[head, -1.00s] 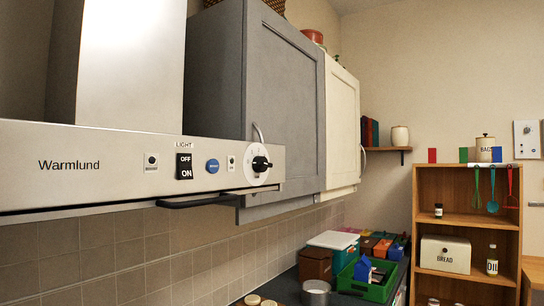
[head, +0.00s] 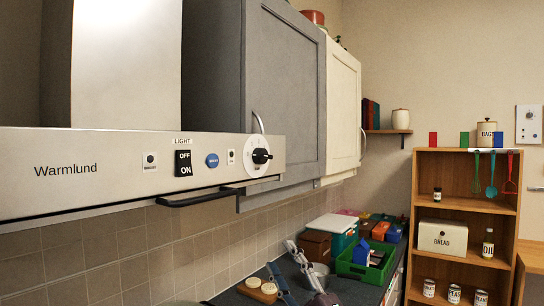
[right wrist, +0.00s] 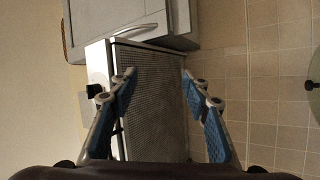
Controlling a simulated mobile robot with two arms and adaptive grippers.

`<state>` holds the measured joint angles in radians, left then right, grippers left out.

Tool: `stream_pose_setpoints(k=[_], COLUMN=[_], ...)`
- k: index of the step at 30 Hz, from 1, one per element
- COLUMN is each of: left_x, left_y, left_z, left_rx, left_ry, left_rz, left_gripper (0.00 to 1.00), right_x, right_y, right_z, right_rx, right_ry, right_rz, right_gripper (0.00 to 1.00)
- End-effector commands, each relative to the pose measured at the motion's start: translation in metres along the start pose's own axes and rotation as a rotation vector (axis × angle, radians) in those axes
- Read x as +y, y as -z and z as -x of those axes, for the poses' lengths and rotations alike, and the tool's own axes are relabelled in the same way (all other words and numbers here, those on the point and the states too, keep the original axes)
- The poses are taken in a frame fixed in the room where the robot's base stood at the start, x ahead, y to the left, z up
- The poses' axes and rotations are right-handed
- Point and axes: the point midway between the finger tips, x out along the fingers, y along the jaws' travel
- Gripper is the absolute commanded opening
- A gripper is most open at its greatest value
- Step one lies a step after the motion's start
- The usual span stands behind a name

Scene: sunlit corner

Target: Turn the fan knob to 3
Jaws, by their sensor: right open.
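The fan knob (head: 261,156) is a black knob on a white round dial at the right end of the steel hood's front panel (head: 110,165). Its pointer setting is too small to read. My right gripper (head: 280,254) is low in the head view, below the hood and apart from the knob, with its fingers pointing up. In the right wrist view the fingers (right wrist: 157,78) are spread with nothing between them. The hood's mesh underside (right wrist: 150,95) lies beyond them, and a dark knob shape (right wrist: 94,90) shows at its left edge. My left gripper is not in view.
A light switch (head: 184,164) and a blue button (head: 212,160) sit left of the knob. A dark rail (head: 200,198) runs under the panel. A grey cabinet (head: 285,90) adjoins the hood.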

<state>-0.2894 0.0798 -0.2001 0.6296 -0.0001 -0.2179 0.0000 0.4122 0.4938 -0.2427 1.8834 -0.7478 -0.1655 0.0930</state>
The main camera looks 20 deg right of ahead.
Motion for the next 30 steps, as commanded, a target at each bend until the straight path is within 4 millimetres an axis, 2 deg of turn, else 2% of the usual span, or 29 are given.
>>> stream_pose_setpoints(k=[1,3,6,10,14,18,21,26,30], left_x=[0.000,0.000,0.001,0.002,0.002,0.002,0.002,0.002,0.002], left_y=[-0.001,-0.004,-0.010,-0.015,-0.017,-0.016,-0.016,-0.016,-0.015], left_z=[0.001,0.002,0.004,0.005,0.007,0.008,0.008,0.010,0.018], left_rx=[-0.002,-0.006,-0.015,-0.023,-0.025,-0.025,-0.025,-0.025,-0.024], left_ry=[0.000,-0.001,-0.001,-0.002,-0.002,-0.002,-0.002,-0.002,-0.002], left_rz=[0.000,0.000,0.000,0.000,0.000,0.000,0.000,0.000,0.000], left_gripper=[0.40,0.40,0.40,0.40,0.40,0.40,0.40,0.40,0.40], right_x=[0.032,0.063,0.098,0.132,0.161,0.190,0.208,0.220,0.215], right_y=[0.023,0.053,0.090,0.117,0.116,0.096,0.081,0.068,0.071], right_z=[-0.021,-0.039,-0.056,-0.069,-0.075,-0.076,-0.074,-0.073,-0.084], right_rx=[0.106,0.243,0.416,0.589,0.690,0.723,0.719,0.711,0.713], right_ry=[-0.038,-0.069,-0.085,-0.058,0.025,0.140,0.208,0.269,0.279], right_rz=[0.100,0.236,0.443,0.721,0.987,1.200,1.293,1.356,1.362], right_gripper=[0.44,0.44,0.44,0.44,0.44,0.44,0.44,0.44,0.44])
